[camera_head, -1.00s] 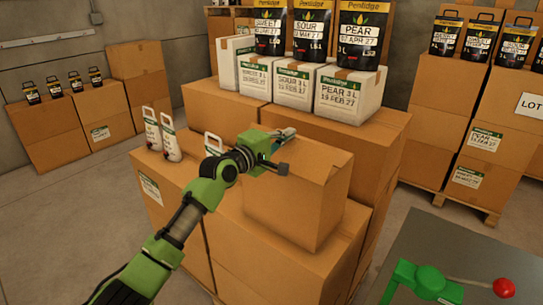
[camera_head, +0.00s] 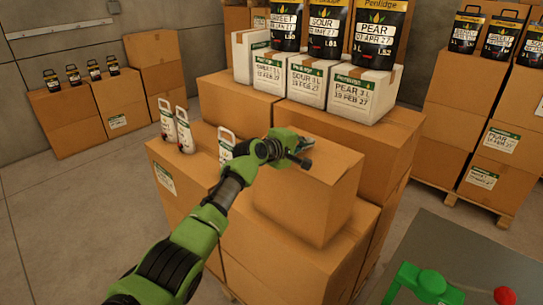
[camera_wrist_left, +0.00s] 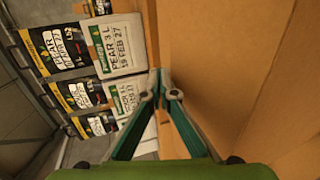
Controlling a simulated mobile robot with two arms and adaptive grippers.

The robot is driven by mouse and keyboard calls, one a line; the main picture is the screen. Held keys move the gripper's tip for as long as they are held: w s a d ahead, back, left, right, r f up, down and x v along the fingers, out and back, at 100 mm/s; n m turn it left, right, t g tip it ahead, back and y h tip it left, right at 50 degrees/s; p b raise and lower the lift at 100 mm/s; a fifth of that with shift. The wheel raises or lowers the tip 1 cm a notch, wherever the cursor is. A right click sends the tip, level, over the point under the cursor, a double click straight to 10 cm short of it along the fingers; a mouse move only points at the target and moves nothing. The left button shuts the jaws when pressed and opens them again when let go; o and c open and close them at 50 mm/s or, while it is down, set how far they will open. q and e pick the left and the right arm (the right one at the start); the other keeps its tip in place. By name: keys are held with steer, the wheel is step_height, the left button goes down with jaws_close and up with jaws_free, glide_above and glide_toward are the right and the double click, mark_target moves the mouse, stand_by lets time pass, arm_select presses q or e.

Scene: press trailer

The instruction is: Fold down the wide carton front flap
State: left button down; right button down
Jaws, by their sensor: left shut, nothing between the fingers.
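The wide carton (camera_head: 300,205) is a plain brown box on a stack of larger brown boxes, in the middle of the head view. Its top looks flat and covered. Which flap this is, I cannot tell. My right gripper is not in view.
White boxes (camera_head: 318,85) with black pouches (camera_head: 379,32) on them stand behind the carton. A green device with a red knob (camera_head: 504,295) sits on a grey table (camera_head: 450,255) at lower right. Stacked boxes (camera_head: 455,105) stand at right.

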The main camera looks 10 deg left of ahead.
arm_select(q)
steer(key=shift+w+d+f, duration=0.1)
steer(key=shift+f, duration=0.2)
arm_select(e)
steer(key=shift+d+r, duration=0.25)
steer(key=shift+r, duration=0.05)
arm_select(q)
steer(key=shift+f+g, duration=0.1)
steer(key=shift+g, duration=0.2)
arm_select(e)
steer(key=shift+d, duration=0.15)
arm_select(q)
steer(key=shift+r+p, duration=0.65)
steer(key=shift+p, duration=0.2)
steer(key=shift+r, duration=0.3)
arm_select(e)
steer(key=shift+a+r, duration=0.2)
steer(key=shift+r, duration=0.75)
